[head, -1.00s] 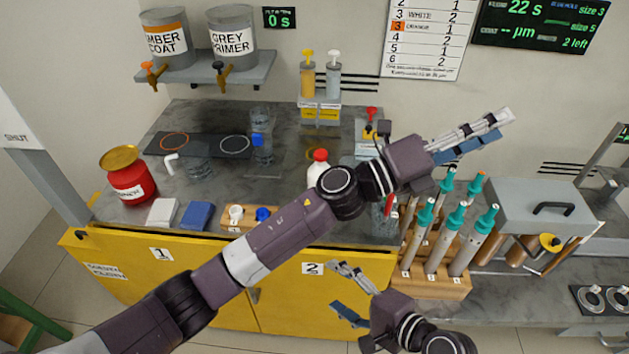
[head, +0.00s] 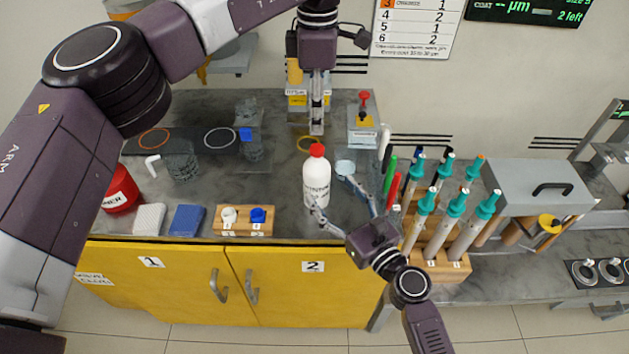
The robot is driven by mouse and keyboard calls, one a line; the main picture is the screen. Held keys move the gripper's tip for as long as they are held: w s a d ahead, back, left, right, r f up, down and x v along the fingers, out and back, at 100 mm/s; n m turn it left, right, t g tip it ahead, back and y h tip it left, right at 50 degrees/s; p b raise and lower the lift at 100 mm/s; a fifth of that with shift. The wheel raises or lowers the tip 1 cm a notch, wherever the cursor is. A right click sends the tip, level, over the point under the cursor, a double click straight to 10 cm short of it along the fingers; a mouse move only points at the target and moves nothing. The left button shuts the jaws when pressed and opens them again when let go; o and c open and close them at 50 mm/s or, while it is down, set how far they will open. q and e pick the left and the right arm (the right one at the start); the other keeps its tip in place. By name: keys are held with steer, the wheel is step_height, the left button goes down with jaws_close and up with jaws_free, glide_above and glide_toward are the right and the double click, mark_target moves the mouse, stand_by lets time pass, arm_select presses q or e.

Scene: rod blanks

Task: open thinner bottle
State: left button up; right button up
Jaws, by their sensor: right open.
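The white bottle with printed text (head: 316,183) stands upright on the grey bench. Its red cap (head: 317,150) is on. My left gripper (head: 317,128) points down just above the cap, apart from it in the picture. Its fingers show edge-on, so their spacing is unclear. My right gripper (head: 333,190) is open, reaching from the lower right. One finger lies at the bottle's lower front and the other to its right, near a clear glass. I cannot tell whether either finger touches the bottle.
A rack (head: 437,262) of teal-topped rods stands to the right, beside a grey box (head: 537,187). A small wooden block (head: 244,228) with white and blue caps lies left of the bottle. A red can (head: 121,190) is partly hidden by my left arm.

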mark_target(317, 173)
steer(key=x, duration=0.7)
steer(key=shift+w+a, duration=0.1)
